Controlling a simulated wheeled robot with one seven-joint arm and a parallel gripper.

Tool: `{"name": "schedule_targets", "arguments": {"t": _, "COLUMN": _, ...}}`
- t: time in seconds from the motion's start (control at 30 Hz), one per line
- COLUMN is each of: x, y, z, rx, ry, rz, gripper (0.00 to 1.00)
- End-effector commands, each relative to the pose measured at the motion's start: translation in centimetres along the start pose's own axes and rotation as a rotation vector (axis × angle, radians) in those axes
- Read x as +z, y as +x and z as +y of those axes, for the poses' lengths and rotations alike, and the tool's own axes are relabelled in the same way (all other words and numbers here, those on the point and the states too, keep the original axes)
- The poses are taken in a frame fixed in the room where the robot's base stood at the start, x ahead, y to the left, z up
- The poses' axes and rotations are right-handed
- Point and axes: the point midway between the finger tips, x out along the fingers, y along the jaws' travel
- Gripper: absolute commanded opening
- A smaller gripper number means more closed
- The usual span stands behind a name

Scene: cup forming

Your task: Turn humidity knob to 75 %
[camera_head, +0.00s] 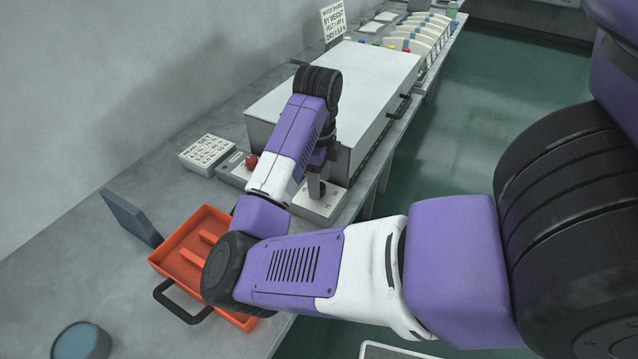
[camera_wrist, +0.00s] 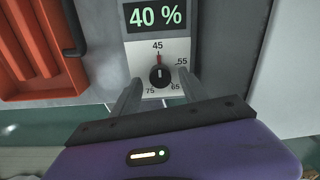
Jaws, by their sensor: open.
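The humidity knob (camera_wrist: 160,77) is a small round black knob with a red pointer in the wrist view. Its pointer is up, at the 45 mark. The dial plate (camera_wrist: 142,57) also carries 55, 65 and 75 marks, with 75 at lower left. The display (camera_wrist: 156,15) above it reads 40 % in green. My gripper (camera_wrist: 162,83) is open, with one finger on each side of the knob; I cannot tell whether they touch it. In the head view my gripper (camera_head: 316,183) points down over the pale control box (camera_head: 322,208), and the knob is hidden.
A red-orange tray (camera_head: 181,241) with a dark handle lies left of the control box. A large pale cabinet (camera_head: 372,75) stands behind my wrist. A box with a red button (camera_head: 251,161) and a printed card (camera_head: 207,151) are close by. The bench's front edge is near.

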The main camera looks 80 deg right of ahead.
Motion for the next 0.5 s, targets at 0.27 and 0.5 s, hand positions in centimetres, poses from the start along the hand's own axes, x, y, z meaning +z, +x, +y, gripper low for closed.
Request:
{"name": "schedule_targets", "arguments": {"t": 0.27, "x": 0.03, "y": 1.12, "z": 0.02, "rx": 0.0, "ry": -0.001, "rz": -0.001, "gripper": 0.52}}
{"name": "schedule_targets", "arguments": {"t": 0.5, "x": 0.03, "y": 1.09, "z": 0.01, "rx": 0.0, "ry": 0.0, "rz": -0.001, "gripper": 0.34}}
